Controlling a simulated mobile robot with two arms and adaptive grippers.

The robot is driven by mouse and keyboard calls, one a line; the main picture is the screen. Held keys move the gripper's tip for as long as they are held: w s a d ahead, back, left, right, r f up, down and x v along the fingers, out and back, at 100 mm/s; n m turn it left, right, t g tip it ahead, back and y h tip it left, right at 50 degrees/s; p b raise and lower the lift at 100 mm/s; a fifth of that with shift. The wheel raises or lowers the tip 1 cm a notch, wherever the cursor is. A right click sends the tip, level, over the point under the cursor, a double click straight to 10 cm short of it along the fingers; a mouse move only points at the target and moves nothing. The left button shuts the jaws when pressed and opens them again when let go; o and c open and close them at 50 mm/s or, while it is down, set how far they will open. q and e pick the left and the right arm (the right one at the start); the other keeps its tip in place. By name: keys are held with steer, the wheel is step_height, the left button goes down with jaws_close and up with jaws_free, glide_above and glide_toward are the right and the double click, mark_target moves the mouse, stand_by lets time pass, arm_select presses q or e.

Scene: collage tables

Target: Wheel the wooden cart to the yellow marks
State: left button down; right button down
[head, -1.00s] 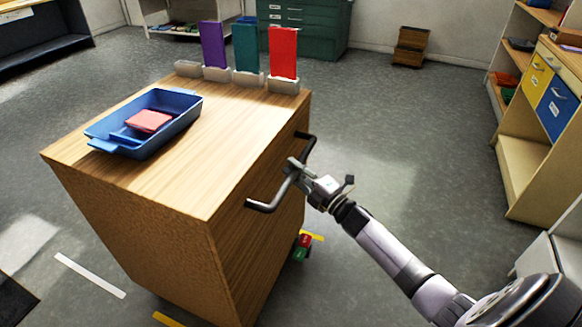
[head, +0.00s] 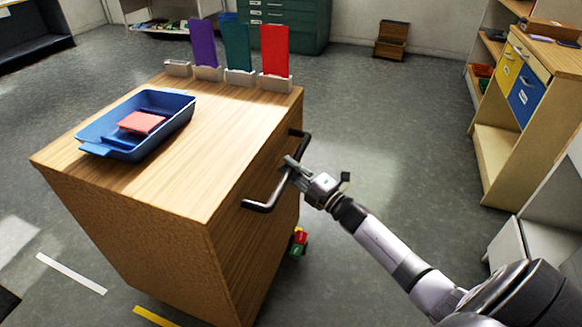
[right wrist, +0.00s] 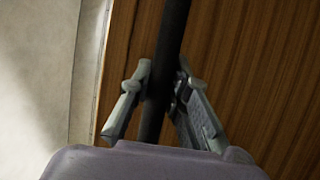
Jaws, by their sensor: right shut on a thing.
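The wooden cart (head: 150,235) stands in the middle of the head view, with a black bar handle (head: 262,206) on its right side. My right gripper (head: 290,170) is shut on that handle. In the right wrist view the fingers (right wrist: 155,100) sit on both sides of the dark bar (right wrist: 172,45), in front of the cart's wood panel (right wrist: 245,55). A yellow mark (head: 155,316) shows on the floor at the cart's near lower edge. My left gripper is not in view.
A white floor strip (head: 70,273) lies left. Red and green items (head: 298,241) show by the cart's base. Shelves (head: 500,150) stand right; floor between is open.

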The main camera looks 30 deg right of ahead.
steer(key=c, duration=1.5)
jaws_free()
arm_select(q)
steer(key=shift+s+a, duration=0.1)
arm_select(e)
steer(key=v, duration=1.2)
